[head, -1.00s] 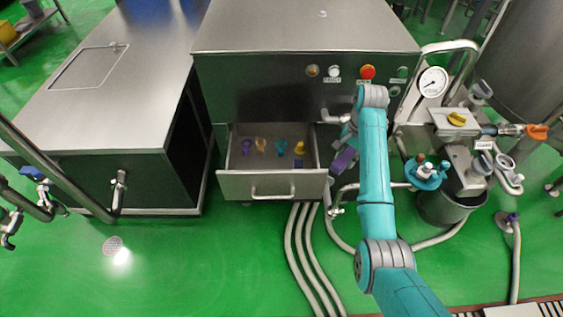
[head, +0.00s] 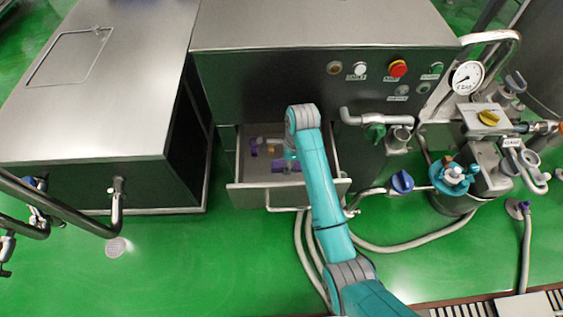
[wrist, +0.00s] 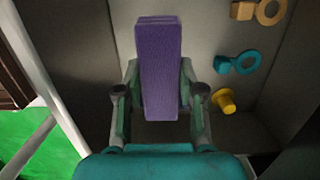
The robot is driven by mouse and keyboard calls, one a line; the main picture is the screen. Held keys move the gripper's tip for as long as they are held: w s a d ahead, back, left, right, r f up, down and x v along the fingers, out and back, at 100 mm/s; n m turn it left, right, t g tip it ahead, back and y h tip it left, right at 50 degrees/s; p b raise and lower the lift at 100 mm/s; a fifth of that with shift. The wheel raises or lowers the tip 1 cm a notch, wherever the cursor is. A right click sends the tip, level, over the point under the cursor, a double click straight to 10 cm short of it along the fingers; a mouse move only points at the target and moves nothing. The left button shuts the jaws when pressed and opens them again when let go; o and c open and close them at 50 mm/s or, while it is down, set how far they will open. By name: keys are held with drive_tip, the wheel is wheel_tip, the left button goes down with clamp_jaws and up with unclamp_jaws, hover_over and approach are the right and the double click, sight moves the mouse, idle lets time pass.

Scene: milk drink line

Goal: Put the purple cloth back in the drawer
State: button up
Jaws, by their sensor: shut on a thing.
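The purple cloth (wrist: 160,65), a folded oblong block, is held upright between the two fingers of my gripper (wrist: 158,92) in the wrist view. My gripper is shut on it. In the head view the cloth (head: 287,166) shows inside the outline of the open drawer (head: 262,196), beside my arm. The drawer is pulled out below the control panel. The wrist view shows the drawer floor (wrist: 215,25) behind the cloth. I cannot tell whether the cloth touches the floor. My gripper is mostly hidden behind my arm in the head view.
The drawer also holds an orange fitting (wrist: 270,11), a teal ring fitting (wrist: 245,63) and a yellow plug (wrist: 224,101), right of the cloth. A purple fitting (head: 254,147) is at the drawer's left. Pipes and a blue-handled valve (head: 402,182) stand right of the drawer.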

sight(287, 176)
drive_tip(key=shift+f, duration=4.4)
drive_tip(key=shift+f, duration=0.15)
drive_tip(key=o, duration=1.1)
drive_tip(key=r, duration=0.4)
drive_tip(key=d+r, duration=0.1)
drive_tip(key=r, duration=0.7)
drive_tip(key=shift+d+r, duration=0.1)
drive_tip(key=shift+d, duration=0.3)
